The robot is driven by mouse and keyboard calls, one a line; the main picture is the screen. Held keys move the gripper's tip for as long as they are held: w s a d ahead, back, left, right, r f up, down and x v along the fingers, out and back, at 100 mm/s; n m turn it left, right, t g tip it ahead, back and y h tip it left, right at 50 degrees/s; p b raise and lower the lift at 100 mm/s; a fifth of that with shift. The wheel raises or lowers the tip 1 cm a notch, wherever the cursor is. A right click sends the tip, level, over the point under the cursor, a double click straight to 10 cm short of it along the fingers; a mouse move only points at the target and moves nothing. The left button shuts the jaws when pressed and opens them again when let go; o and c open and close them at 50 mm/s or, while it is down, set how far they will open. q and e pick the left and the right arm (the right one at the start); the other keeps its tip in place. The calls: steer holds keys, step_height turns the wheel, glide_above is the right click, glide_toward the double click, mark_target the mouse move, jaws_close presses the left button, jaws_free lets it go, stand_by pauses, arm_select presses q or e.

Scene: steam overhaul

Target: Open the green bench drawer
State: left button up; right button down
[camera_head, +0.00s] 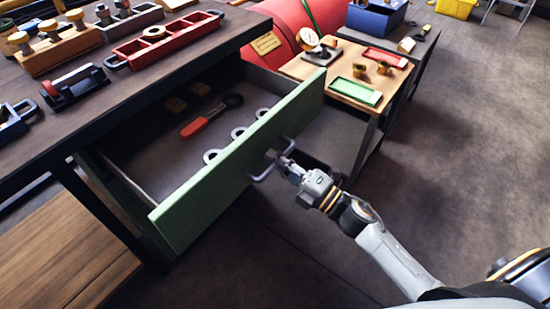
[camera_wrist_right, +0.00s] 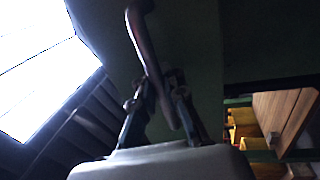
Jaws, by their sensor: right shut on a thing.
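The green bench drawer (camera_head: 225,176) is pulled well out from under the dark workbench in the head view. Inside it lie a red-handled tool (camera_head: 196,127), several pale rings and two small tan pieces at the back. A grey bar handle (camera_head: 272,163) sits on the drawer's front face. My right gripper (camera_head: 284,166) is shut on this handle. In the right wrist view the handle (camera_wrist_right: 145,45) runs down between the fingers (camera_wrist_right: 160,105), against the dark green front. My left gripper is not in view.
The workbench top (camera_head: 115,100) carries a red tray, wooden blocks with knobs and dark metal parts. A small wooden table (camera_head: 345,84) with a gauge and red and green trays stands behind the drawer. The floor (camera_head: 460,150) at right is clear.

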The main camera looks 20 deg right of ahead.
steer(key=c, duration=1.4)
jaws_free()
steer(key=shift+f, duration=0.15)
steer(key=v, duration=1.2)
steer(key=shift+w, duration=0.1)
